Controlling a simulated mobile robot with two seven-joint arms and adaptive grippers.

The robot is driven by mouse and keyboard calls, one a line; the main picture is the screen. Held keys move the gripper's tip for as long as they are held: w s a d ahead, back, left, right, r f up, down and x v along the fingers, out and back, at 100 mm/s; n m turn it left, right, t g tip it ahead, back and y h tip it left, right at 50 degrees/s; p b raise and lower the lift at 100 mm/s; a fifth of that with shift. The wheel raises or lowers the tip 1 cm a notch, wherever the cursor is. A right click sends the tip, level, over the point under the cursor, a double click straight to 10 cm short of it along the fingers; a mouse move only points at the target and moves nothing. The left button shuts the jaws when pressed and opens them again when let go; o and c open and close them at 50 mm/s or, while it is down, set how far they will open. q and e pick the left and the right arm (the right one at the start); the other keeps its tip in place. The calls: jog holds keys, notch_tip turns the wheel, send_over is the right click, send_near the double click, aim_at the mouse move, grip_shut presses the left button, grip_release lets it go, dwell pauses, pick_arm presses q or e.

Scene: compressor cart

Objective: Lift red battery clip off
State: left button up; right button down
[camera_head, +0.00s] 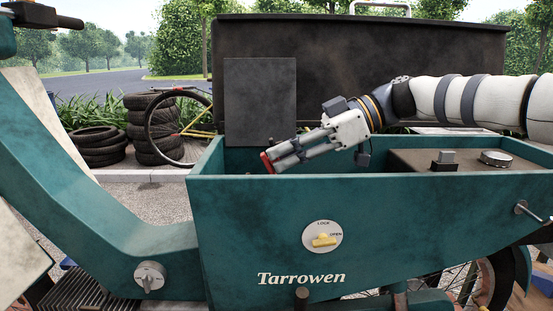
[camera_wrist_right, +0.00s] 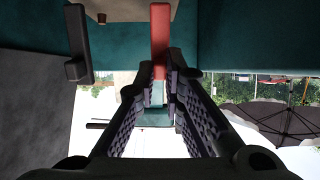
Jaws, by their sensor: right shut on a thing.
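The red battery clip (camera_head: 266,162) is at the tips of my right gripper (camera_head: 271,159), over the left part of the teal cart's open box (camera_head: 330,190). The gripper reaches down and left, with its fingers closed on the clip. In the right wrist view, the red clip (camera_wrist_right: 160,40) extends up from between the padded fingers (camera_wrist_right: 160,88). Whether the clip touches a terminal is not clear. A dark clip-like bar (camera_wrist_right: 79,45) is to its left in the right wrist view, near a beige block (camera_wrist_right: 127,9). My left gripper is not in view.
The box's front wall carries a yellow lock knob (camera_head: 324,240). A dark upright panel (camera_head: 260,100) stands just behind the gripper. A brown block with a silver cap (camera_head: 496,158) is under my right arm. Stacked tires (camera_head: 153,125) are behind, left.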

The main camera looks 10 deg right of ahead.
jog(key=shift+d+f+y+b, duration=0.3)
jog(key=shift+d+y+b, duration=0.25)
jog(key=shift+y, duration=0.25)
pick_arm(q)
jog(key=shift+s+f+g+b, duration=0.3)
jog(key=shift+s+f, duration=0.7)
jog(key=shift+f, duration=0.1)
pick_arm(e)
jog(key=shift+s+d+r+t+y, duration=0.1)
jog(key=shift+d+t+y, duration=0.05)
jog(key=shift+t+y, duration=0.2)
jog(key=c, duration=1.7)
grip_release()
jog(key=shift+d, duration=0.1)
jog(key=v, duration=1.2)
